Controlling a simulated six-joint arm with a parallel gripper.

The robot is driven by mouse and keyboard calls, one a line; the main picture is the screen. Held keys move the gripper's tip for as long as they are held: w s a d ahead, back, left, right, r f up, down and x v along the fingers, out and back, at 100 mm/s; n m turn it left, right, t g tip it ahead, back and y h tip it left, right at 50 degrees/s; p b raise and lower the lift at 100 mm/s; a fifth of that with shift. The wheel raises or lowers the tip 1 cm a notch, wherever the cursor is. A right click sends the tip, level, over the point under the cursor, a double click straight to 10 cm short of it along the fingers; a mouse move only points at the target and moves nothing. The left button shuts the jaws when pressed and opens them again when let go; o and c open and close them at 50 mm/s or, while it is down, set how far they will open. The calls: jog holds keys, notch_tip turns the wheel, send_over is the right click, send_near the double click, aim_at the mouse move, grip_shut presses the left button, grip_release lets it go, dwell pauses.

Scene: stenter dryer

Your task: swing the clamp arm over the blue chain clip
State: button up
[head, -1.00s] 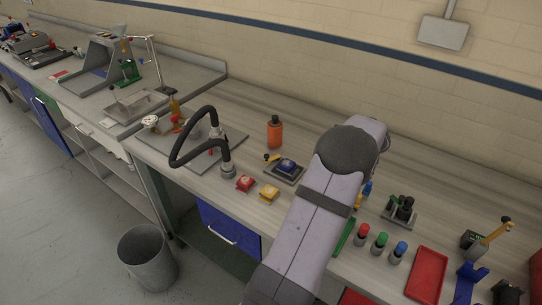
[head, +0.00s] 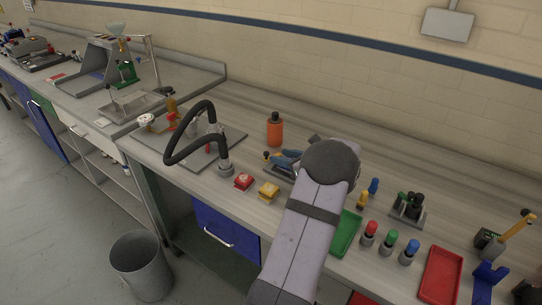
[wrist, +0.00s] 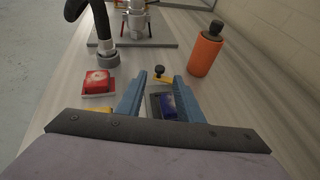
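The blue chain clip (wrist: 168,104) sits on a small dark fixture and shows between my fingers in the wrist view. The clamp arm's black knob with its yellow part (wrist: 161,75) lies just past the clip, off to its side and not over it. My gripper (wrist: 160,77) is open, its two blue fingers spread, with the knob near and between the fingertips. I cannot tell whether they touch it. In the head view my gripper (head: 284,158) covers the clip; the knob (head: 267,156) shows at its left and the fixture's grey plate (head: 279,173) below.
An orange bottle (head: 275,131) stands close behind the fixture. A red button block (head: 243,181) and a yellow one (head: 269,191) are in front. A black hose on a post (head: 226,168) arches at the left. A green tray (head: 346,233) and coloured-topped pegs are at the right.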

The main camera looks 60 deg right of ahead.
aim_at(267, 153)
jog(key=shift+p+x, duration=0.95)
jog(key=shift+x, duration=2.45)
jog(key=shift+a+f, duration=0.1)
grip_shut()
